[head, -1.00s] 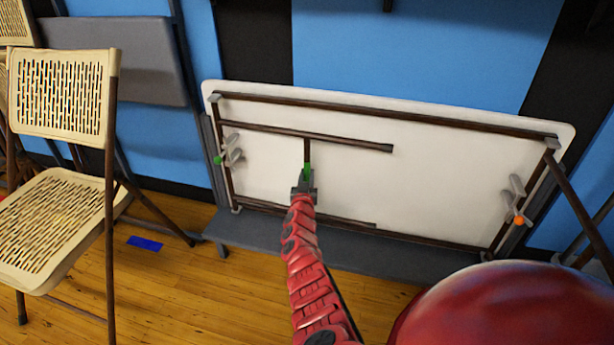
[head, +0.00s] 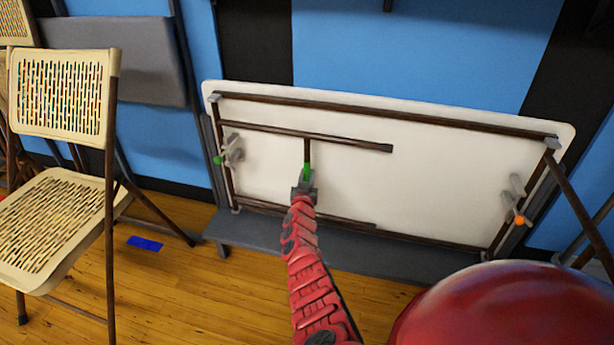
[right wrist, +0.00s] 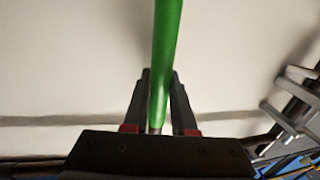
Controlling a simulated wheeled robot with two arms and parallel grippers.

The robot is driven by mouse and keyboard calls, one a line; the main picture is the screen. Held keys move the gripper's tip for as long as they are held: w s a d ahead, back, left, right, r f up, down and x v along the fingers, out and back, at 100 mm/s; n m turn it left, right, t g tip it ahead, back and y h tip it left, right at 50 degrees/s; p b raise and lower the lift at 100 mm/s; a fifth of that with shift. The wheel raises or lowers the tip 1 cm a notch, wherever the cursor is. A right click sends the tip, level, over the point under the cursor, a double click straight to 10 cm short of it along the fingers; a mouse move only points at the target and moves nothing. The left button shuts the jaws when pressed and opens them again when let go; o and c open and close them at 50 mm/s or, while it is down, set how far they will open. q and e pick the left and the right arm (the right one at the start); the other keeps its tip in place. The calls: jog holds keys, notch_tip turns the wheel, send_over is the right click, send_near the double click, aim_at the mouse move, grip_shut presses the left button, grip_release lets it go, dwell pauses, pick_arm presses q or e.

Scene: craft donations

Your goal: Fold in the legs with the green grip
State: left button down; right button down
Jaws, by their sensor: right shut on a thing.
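A white folding table (head: 440,185) stands on its long edge, its underside facing me. The left leg set (head: 345,142) has two dark brown bars lying close along the underside, joined by a short upright crossbar with a green grip (head: 307,170). My right gripper (head: 305,181) is shut around this green grip. In the right wrist view the green grip (right wrist: 167,45) runs between the fingers (right wrist: 159,80). The right leg set (head: 580,205) stands out from the table at the right. My left gripper is not in view.
Grey latches with a green knob (head: 218,160) and an orange knob (head: 519,220) sit at the table's ends. A grey bench (head: 275,240) runs below the table. A beige folding chair (head: 60,190) stands at left. Wooden floor with blue tape (head: 145,243) is open between them.

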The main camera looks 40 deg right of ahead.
jog(key=shift+w+d+f+b, duration=0.15)
jog(key=shift+d+b, duration=0.15)
jog(key=shift+b, duration=0.2)
jog(key=shift+w+d+y, duration=0.15)
jog(key=shift+d+y, duration=0.05)
jog(key=shift+y, duration=0.1)
jog(key=shift+w+n+t, duration=0.1)
jog(key=shift+n+t, duration=0.2)
jog(key=shift+r, duration=0.2)
jog(key=c, duration=0.7)
grip_release()
jog(key=shift+c, duration=0.2)
